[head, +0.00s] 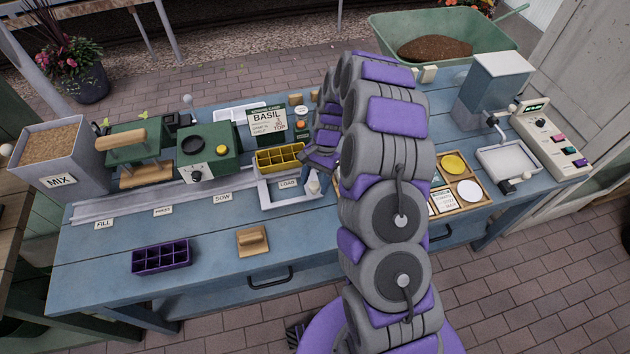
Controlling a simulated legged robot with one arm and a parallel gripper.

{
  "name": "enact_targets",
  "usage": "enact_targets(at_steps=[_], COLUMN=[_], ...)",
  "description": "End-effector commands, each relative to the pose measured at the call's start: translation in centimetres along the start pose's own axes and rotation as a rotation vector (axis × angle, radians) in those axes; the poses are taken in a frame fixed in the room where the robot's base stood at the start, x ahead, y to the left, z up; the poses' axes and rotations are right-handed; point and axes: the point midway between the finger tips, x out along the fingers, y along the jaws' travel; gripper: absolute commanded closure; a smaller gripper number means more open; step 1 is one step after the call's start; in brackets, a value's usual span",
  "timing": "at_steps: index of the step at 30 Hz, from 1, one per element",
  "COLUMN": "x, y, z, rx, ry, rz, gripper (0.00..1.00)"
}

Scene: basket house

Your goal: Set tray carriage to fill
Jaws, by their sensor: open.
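The tray carriage (267,200) is a white frame at the LOAD sign (288,184), at the right end of the pale rail (130,202). A yellow cell tray (280,159) sits at it. A pale upright knob (313,184) stands at the carriage's right front corner. My gripper (318,168) is open, just above and beside this knob; the arm partly hides it, and I cannot tell whether it touches. The FILL sign (104,224) is at the rail's far left, below the MIX hopper (60,160).
A purple cell tray (161,258) and a wooden tamper (252,241) lie on the bench front. The green press (134,146) and green sowing box (208,151) stand behind the rail. A seed packet (267,121) stands behind the yellow tray. A disc tray (460,182) is right of my arm.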

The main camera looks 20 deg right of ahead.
Motion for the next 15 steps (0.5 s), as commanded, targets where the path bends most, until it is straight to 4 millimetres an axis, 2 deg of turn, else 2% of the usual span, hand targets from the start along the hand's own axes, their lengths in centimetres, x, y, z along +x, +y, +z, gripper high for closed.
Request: enact_targets(at_steps=[8,15], x=[0.1,0.09], y=[-0.01,-0.01], z=[0.01,0.01], rx=[0.0,0.0], ry=[0.0,0.0], rz=[0.0,0.0], gripper=[0.41,0.64])
